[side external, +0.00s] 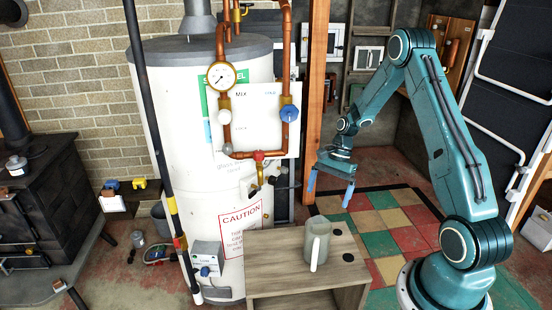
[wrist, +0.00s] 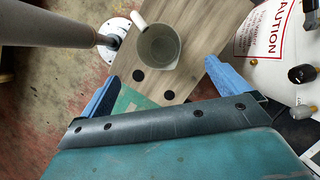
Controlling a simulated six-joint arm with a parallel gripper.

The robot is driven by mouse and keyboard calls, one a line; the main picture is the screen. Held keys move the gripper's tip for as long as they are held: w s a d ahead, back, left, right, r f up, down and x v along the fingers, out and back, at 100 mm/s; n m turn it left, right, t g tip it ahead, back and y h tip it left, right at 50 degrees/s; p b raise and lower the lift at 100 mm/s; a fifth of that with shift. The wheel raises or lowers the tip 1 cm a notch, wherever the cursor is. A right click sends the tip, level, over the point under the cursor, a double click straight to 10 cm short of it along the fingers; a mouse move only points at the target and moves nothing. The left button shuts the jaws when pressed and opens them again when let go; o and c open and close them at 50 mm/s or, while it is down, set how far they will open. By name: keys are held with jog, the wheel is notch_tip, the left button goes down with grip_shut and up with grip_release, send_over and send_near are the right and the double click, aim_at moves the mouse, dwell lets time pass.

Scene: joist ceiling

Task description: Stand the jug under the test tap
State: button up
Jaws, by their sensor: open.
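The jug (side external: 318,243) is grey with a pale handle and stands upright on a wooden stand (side external: 268,265). In the wrist view the jug (wrist: 158,48) shows its open mouth from above, handle to the upper left. A brass tap (side external: 260,172) with a red part above it hangs from the copper pipes on the white tank, left of and higher than the jug. Which fitting is the test tap I cannot tell for certain. My gripper (side external: 330,187) is open and empty, above the jug. Its two blue fingers are apart in the wrist view (wrist: 159,72), neither touching the jug.
The white tank (side external: 180,115) with gauge, valves and copper pipes stands beside the wooden stand. A dark pole (side external: 150,125) leans in front of it. Black discs (side external: 348,257) lie on the stand top. A small grey box (side external: 207,255) is left of the stand. Tiled floor (side external: 380,220) is open behind.

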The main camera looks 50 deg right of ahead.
aim_at(319, 226)
jog(key=shift+f, duration=0.1)
jog(key=shift+x, duration=4.25)
jog(key=shift+x, duration=2.55)
jog(key=shift+s, duration=0.15)
jog(key=c, duration=1.5)
